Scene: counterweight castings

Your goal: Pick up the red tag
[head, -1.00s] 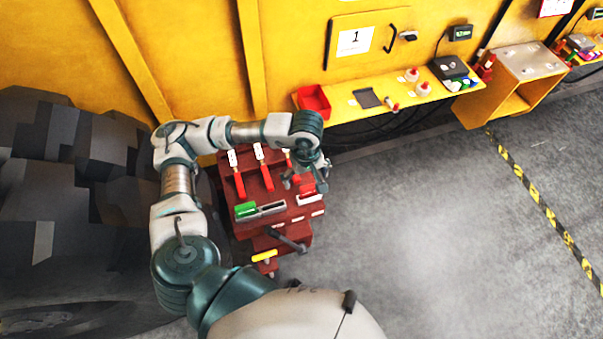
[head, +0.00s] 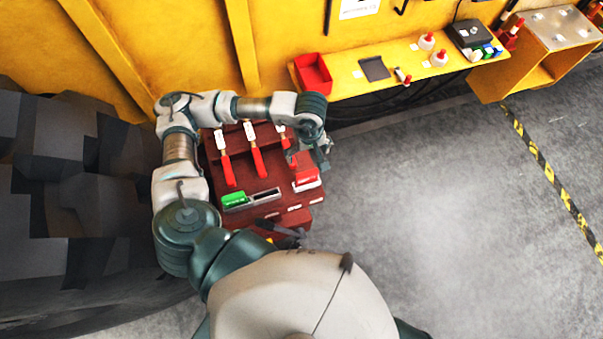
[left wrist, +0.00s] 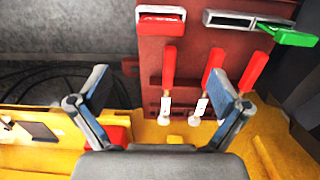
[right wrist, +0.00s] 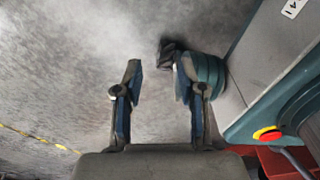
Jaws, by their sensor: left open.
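The red tag (head: 305,176) sits in a pale holder at the right end of the dark red stand (head: 265,215). It also shows in the left wrist view (left wrist: 161,24), at the top, flat in its white-edged holder. My left gripper (head: 310,157) is above the stand, just beyond the tag in the head view. In the left wrist view its fingers (left wrist: 160,88) are apart with nothing between them, and the tag lies ahead of them. My right gripper (right wrist: 159,72) is open and empty above bare floor in the right wrist view.
A green tag (head: 234,198) sits in a slot beside the red one. Several red-handled tools with white labels (head: 256,160) stand on the stand. A yellow shelf (head: 345,87) with a red bin (head: 313,73) runs behind. Floor at right is clear.

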